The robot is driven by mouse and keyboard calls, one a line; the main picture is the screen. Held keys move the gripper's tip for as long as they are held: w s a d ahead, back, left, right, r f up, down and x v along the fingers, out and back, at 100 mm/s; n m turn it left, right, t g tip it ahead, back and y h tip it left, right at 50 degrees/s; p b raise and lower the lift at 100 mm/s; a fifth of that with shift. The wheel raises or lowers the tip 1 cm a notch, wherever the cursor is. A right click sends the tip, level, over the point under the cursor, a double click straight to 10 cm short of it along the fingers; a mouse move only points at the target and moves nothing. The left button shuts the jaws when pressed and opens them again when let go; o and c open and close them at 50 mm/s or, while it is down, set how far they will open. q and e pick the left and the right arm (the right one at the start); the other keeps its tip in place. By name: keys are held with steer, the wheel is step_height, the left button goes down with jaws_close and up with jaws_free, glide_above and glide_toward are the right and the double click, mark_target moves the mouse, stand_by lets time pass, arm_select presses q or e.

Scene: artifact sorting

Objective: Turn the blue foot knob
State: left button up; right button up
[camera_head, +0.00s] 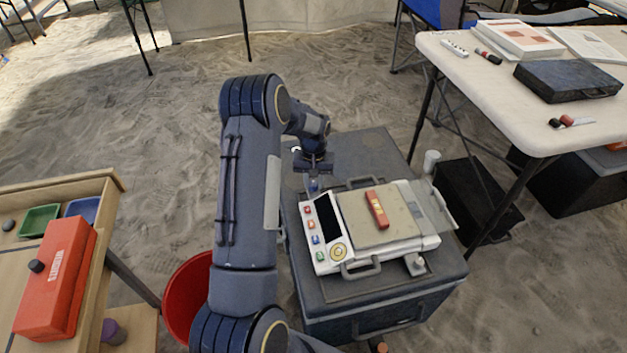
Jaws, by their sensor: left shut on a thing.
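A white scale-like device (325,262) with a dark display, several colored buttons and a tan plate sits on a dark grey case (440,285). My left gripper (314,184) points down at the device's far left corner. It is shut on a small blue knob (315,187), which is mostly hidden between and below the fingers. My right gripper is not in view.
A red bar (377,209) lies on the tan plate. A red bucket (187,300) stands left of my left arm. A wooden table with a red box (55,280) is at left. A white table (480,85) with books and a dark case is at right. Sand lies between.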

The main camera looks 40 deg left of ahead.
mark_target(314, 183)
arm_select(q)
steer(key=n, duration=0.4)
steer(key=shift+n+p, duration=0.3)
steer(key=shift+p, duration=0.05)
steer(key=n+p, duration=0.1)
steer(key=n, duration=0.4)
steer(key=shift+n, duration=0.3)
steer(key=o, duration=1)
step_height(314, 183, up, 7)
steer(key=shift+f+p, duration=0.1)
steer(key=shift+p, duration=0.85)
steer(key=shift+r, duration=0.5)
